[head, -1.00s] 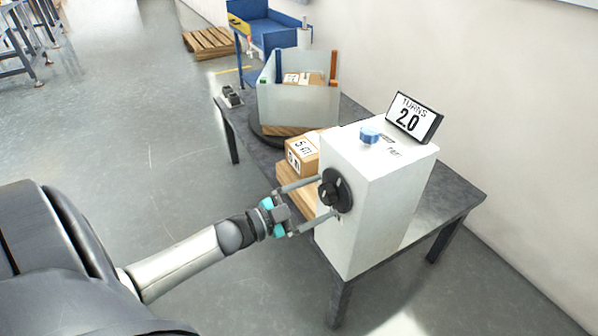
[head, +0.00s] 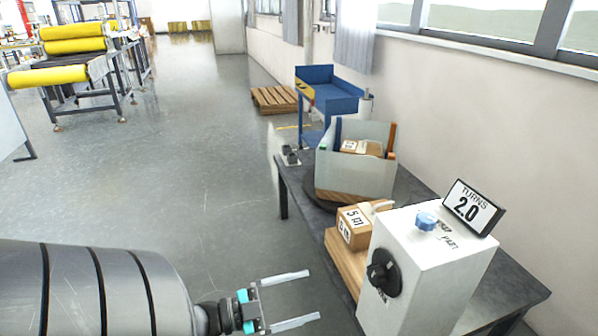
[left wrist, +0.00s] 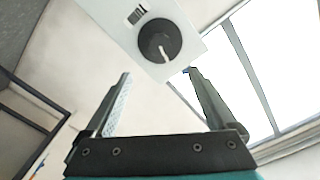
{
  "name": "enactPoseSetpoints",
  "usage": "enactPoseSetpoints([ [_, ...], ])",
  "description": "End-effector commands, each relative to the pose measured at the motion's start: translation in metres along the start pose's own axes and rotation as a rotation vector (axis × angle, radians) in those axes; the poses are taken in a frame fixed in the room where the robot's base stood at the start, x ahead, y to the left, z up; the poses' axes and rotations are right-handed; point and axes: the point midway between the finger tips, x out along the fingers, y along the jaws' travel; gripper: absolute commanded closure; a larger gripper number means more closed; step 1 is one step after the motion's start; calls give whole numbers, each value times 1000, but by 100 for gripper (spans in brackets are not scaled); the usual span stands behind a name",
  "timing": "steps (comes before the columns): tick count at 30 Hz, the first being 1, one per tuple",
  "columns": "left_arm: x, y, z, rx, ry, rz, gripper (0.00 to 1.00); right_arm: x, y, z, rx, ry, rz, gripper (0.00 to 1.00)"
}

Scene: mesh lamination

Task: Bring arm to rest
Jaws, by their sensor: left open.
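My left gripper (head: 306,298) is open and empty in the head view, over the floor to the left of the white box machine. Its two parallel fingers also show in the left wrist view (left wrist: 158,85), with nothing between them. The white machine (head: 440,262) stands on the dark table and has a black round knob (head: 384,272) on its near side. A gap separates my fingers from this knob, which also shows in the left wrist view (left wrist: 160,40). A blue knob (head: 426,221) and a sign (head: 472,208) reading "TURNS 2.0" are on top. My right gripper is not in view.
The dark table (head: 408,190) also carries cardboard boxes (head: 354,226) and an open-topped bin (head: 345,178). A blue workbench (head: 330,88), a wooden pallet (head: 274,99) and a rack of yellow rolls (head: 76,46) stand farther back. The floor at centre left is clear.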

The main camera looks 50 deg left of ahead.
Motion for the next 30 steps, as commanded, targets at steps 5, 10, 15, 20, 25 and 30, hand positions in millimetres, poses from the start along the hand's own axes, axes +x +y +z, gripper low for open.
enactPoseSetpoints([
  [5, -2, 0, 0, 0, -1, -1, 9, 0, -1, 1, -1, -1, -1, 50],
  [10, -2, 0, 0, 0, -1, 0, 9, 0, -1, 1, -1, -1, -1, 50],
  [15, -2, 0, 0, 0, 0, 0, 9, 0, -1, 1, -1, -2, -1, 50],
  [20, -2, 2, 5, -7, -15, -5, 9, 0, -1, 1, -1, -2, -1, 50],
  [25, -11, 25, 62, -91, -212, -57, 9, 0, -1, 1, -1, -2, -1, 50],
  [30, -40, 103, 155, -266, -593, -88, 9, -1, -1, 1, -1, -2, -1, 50],
])
